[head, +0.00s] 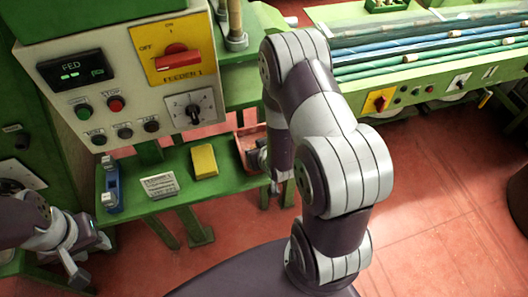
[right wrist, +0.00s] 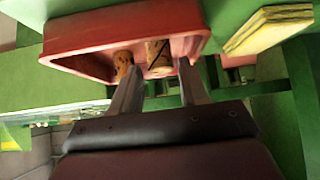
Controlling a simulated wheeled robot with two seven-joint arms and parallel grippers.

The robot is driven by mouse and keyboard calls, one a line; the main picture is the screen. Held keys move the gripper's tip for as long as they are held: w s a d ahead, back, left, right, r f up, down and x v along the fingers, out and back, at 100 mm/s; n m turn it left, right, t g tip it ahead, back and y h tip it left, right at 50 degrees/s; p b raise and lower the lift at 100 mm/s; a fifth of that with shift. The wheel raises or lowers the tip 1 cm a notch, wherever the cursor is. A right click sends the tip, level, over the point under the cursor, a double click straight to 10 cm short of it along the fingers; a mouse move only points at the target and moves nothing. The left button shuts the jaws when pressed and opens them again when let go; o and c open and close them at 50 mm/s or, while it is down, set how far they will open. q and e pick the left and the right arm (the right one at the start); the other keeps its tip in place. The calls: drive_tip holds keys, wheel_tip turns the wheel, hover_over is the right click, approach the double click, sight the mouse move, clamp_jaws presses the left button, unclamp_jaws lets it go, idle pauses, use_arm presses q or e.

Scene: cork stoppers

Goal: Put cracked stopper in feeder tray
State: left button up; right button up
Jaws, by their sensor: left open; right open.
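A red tray (right wrist: 80,38) fills the top of the right wrist view and holds two cork stoppers. One stopper (right wrist: 158,52) has a dark line like a crack. The other stopper (right wrist: 122,64), to its left, has small dark spots. My right gripper (right wrist: 159,68) is open, with its fingertips at the tray and the cracked stopper in line with the gap between them. I cannot tell if they touch it. In the head view the red tray (head: 241,149) is partly hidden by my right arm. My left gripper (head: 90,258) is open and empty at the lower left.
A yellow pad (head: 204,161), a label card (head: 159,185) and a blue tool (head: 111,186) lie on the green shelf (head: 181,199). A control panel (head: 130,90) stands above the shelf. A bench with green and blue rods (head: 430,50) is at the upper right.

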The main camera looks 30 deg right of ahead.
drive_tip(key=s+a+r+n+g, duration=0.1)
drive_tip(key=s+a+r+g, duration=0.2)
drive_tip(key=s+r, duration=0.2)
drive_tip(key=s+a+r+n+g+y, duration=0.1)
drive_tip(key=s+a+r+g, duration=0.3)
drive_tip(key=r, duration=0.5)
drive_tip(key=shift+s+a+r+p, duration=0.25)
drive_tip(key=shift+s+r+p, duration=0.05)
drive_tip(key=shift+s, duration=0.6)
